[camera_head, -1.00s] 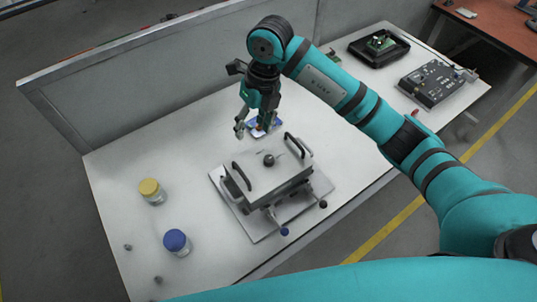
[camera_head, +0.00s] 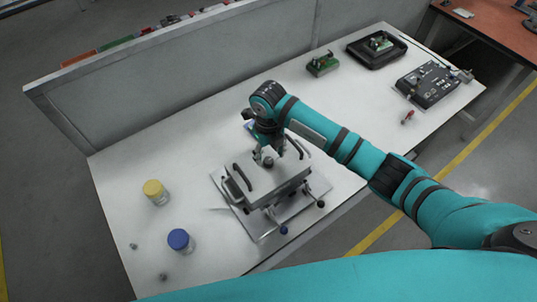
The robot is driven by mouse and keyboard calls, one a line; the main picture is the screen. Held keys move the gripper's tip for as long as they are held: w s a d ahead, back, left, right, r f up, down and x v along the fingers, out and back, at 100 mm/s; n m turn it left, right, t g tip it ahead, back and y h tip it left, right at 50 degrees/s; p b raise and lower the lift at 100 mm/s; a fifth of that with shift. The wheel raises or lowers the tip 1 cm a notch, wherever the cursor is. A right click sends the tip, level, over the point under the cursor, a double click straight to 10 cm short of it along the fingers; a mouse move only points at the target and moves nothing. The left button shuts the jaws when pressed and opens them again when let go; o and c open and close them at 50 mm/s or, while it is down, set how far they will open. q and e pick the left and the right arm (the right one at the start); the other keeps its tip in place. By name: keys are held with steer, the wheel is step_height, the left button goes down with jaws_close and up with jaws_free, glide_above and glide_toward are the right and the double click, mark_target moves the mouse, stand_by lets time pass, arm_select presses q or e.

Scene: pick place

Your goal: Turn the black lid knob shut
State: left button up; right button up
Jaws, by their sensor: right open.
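The grey metal box with the flat lid (camera_head: 259,186) stands on a base plate near the middle of the table. Two black bar handles stand on the lid. The round black lid knob (camera_head: 268,162) sits at the middle of the lid, partly hidden. My right gripper (camera_head: 267,153) is open, pointing down over the knob, with its fingertips close around or beside it; I cannot tell whether they touch. My left gripper is out of view.
A yellow-capped jar (camera_head: 156,192) and a blue-capped jar (camera_head: 180,241) stand at the left. A green circuit board (camera_head: 322,64), a black tray (camera_head: 360,50) and a black control box (camera_head: 428,84) lie at the back right. A low grey wall (camera_head: 190,75) borders the table's back.

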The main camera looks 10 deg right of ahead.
mark_target(269, 160)
steer(key=shift+f, duration=1.45)
steer(key=shift+c, duration=0.3)
jaws_close()
steer(key=shift+w+d+f+n+b, duration=0.1)
steer(key=shift+f+n+b, duration=0.05)
steer(key=shift+n+b, duration=0.75)
steer(key=n+b, duration=1.3)
steer(key=b, duration=0.4)
steer(key=shift+n, duration=0.4)
steer(key=shift+n+b, duration=1.2)
steer(key=shift+b, duration=0.15)
steer(key=shift+r, duration=0.2)
steer(key=shift+o, duration=0.3)
jaws_free()
